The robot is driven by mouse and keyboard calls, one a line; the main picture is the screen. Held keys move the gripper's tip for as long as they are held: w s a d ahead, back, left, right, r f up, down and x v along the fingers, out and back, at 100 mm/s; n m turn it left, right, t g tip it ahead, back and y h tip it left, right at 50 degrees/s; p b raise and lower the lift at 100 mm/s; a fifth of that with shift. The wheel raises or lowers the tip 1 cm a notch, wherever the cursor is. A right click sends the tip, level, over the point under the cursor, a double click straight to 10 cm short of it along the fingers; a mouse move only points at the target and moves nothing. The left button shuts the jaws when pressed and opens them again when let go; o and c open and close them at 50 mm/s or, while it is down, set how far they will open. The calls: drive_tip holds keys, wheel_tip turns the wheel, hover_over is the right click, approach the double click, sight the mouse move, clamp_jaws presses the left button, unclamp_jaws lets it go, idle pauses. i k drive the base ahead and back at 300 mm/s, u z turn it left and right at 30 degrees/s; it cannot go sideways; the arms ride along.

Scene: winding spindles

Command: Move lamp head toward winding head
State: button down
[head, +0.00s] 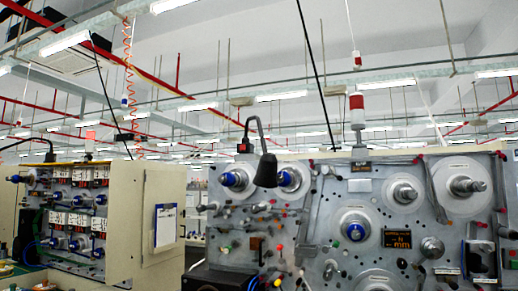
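A black cone-shaped lamp head (266,171) hangs from a thin curved black neck near the top edge of the grey machine panel. It points downward and lies, in the picture, between two blue-hubbed winding spindles, one on its left (236,179) and one on its right (290,178). I cannot tell how far in front of the panel it hangs. Larger round winding heads sit further right, one at the upper right (467,187) and one with a blue hub lower in the middle (355,231). Which one the task means is not clear. My gripper is not in view.
The grey panel (330,215) carries several knobs, rollers and a black display (397,238). A red-and-white signal light (357,108) stands on top. A beige cabinet (140,215) with more spindles stands at the left. Pipes and lights run overhead.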

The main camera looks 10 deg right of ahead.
sight(267, 176)
drive_tip(key=u, duration=0.15)
drive_tip(key=i, duration=0.95)
drive_tip(key=z, duration=0.1)
